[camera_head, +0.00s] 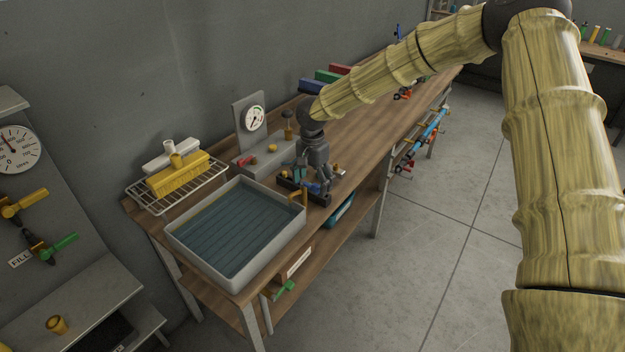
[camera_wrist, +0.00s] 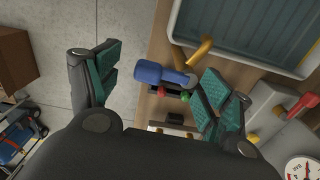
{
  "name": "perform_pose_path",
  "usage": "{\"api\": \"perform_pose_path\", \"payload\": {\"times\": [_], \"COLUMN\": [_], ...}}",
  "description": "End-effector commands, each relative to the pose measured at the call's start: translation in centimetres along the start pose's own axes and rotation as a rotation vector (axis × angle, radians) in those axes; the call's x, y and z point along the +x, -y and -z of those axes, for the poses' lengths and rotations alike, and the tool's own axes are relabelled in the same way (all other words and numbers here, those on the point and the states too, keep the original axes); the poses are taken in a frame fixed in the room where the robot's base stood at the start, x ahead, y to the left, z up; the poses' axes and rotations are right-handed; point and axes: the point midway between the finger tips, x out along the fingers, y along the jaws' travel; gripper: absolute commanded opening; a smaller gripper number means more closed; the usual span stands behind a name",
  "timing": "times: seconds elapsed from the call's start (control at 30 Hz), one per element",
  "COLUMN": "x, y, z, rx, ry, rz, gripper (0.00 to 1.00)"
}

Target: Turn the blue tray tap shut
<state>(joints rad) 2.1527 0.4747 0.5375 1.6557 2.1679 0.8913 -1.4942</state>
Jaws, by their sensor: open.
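The blue tap (camera_wrist: 160,75) shows its handle in the wrist view, lying between my gripper's spread fingers. A brass spout (camera_wrist: 194,54) beside it reaches toward the grey tray (camera_wrist: 175,28). In the head view the blue tap (camera_head: 313,188) is small and partly hidden below my gripper (camera_head: 311,180). My gripper (camera_wrist: 158,72) is open, with teal pads on both sides of the handle. The right finger looks closer to it than the left one. I cannot tell any contact. The tray (camera_head: 177,243) holds bluish water.
Small red (camera_wrist: 162,92) and green (camera_wrist: 186,98) parts sit by the tap on a dark base. A gauge (camera_head: 254,118) and a red-handled valve (camera_wrist: 303,105) stand behind. The floor (camera_head: 440,260) in front is clear.

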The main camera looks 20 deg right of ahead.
Motion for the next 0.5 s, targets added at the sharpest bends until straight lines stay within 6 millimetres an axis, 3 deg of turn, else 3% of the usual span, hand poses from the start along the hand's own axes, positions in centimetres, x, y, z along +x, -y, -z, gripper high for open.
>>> {"api": "perform_pose_path", "payload": {"times": [0.2, 0.43, 0.5], "x": [0.09, 0.08, 0.11], "y": [0.01, -0.02, -0.04], "z": [-0.02, -0.03, -0.05], "rx": [0.000, 0.000, 0.000], "ry": [0.000, 0.000, 0.001], "rz": [0.000, -0.001, -0.002], "gripper": [0.78, 0.36, 0.34]}}
